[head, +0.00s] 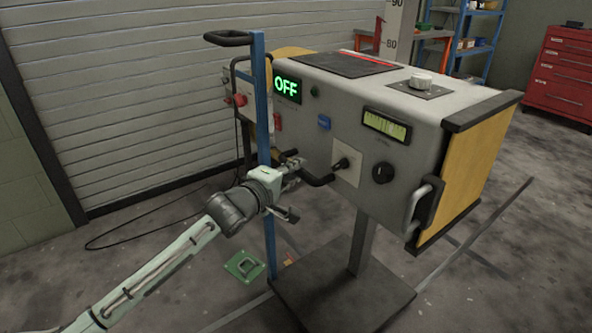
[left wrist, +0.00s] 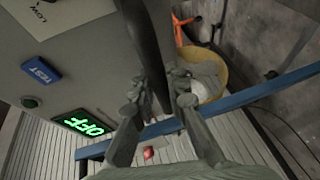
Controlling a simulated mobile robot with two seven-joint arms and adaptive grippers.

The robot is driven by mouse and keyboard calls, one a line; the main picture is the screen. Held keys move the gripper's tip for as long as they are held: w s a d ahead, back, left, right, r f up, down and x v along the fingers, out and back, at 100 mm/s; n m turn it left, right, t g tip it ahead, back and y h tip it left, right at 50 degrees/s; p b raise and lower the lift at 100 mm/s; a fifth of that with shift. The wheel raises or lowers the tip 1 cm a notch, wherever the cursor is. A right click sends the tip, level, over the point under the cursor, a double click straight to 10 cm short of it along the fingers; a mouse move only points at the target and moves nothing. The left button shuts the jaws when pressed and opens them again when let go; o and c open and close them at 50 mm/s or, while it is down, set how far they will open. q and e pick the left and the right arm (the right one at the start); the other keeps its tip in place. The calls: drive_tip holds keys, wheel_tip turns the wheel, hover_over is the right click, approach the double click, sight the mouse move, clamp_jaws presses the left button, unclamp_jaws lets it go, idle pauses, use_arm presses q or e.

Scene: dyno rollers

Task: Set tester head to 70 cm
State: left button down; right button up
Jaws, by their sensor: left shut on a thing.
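The tester head (head: 335,125) is a big grey box on a post above a dark floor plate. Its front bears a black crank handle (head: 320,181) beside a pale plate. My left gripper (head: 292,172) is at this handle, in front of the box and close to a blue upright bar. In the left wrist view, my fingers (left wrist: 160,92) are shut on the dark handle (left wrist: 150,45), which runs between them. A scale post (head: 393,35) behind the box shows 90 and 80; lower marks are hidden. My right gripper is in neither view.
The green display (head: 288,86) reads OFF. A blue upright bar (head: 266,220) with a black top handle stands just beside my left gripper. A blue TEST button (head: 324,122) and a dark knob (head: 383,173) are on the front. A red cabinet (head: 562,75) stands far right.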

use_arm(q)
drive_tip(key=shift+f, duration=0.2)
wheel_tip(320, 180, down, 15)
drive_tip(key=b, duration=0.4)
drive_tip(key=shift+f+b, duration=0.15)
drive_tip(key=shift+b, duration=0.25)
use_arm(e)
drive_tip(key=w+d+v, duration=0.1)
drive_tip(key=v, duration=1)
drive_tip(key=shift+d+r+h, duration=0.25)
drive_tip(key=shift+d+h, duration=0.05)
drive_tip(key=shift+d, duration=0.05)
use_arm(q)
drive_tip(key=c, duration=1.5)
unclamp_jaws()
drive_tip(key=shift+s+r, duration=0.1)
drive_tip(key=shift+r, duration=0.1)
